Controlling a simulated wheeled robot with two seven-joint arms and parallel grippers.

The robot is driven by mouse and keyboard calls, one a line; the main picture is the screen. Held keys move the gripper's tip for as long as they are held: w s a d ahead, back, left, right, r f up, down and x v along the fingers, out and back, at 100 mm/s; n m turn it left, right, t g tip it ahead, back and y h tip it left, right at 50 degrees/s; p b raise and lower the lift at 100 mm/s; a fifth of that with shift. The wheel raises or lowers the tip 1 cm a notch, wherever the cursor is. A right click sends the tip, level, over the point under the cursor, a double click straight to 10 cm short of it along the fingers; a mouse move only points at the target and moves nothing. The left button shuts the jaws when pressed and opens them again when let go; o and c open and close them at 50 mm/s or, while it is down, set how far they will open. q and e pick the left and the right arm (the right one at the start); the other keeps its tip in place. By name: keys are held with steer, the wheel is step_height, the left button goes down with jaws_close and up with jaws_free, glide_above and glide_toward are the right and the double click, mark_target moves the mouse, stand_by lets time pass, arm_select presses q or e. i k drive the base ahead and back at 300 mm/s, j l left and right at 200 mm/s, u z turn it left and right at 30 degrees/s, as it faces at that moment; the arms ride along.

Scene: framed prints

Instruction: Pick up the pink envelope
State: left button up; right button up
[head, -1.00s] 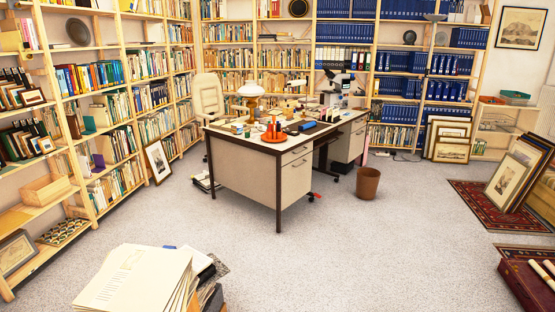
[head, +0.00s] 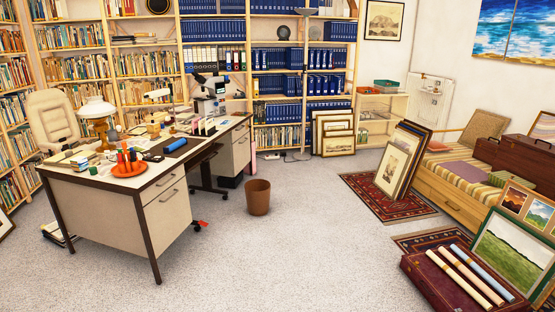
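I cannot clearly make out a pink envelope. A flat mauve-pink piece (head: 456,169) lies on the striped seat of the wooden daybed (head: 452,197) at the right; I cannot tell whether it is an envelope. A narrow pink strip (head: 253,162) shows upright beside the desk's right end, too small to identify. Neither of my grippers is in view.
A desk (head: 116,200) crowded with objects stands at the left, with a brown waste bin (head: 258,197) right of it. Framed prints (head: 403,170) lean upright on a red rug (head: 365,186). A dark red case (head: 437,285) bears rolled papers. The middle carpet is clear.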

mark_target(195, 124)
steer(key=i, duration=2.2)
steer(key=i+l+u, duration=0.15)
steer(key=i, duration=0.45)
steer(key=i+l+u, duration=0.2)
steer(key=i, duration=0.45)
steer(key=i+l+u, duration=0.1)
steer(key=i+u, duration=0.2)
steer(key=u, duration=0.15)
steer(key=i+l+u, duration=0.25)
steer(key=u, duration=0.2)
steer(key=i+l+u, duration=0.25)
steer(key=u, duration=0.15)
steer(key=i+l+u, duration=0.2)
steer(key=l+u, duration=0.25)
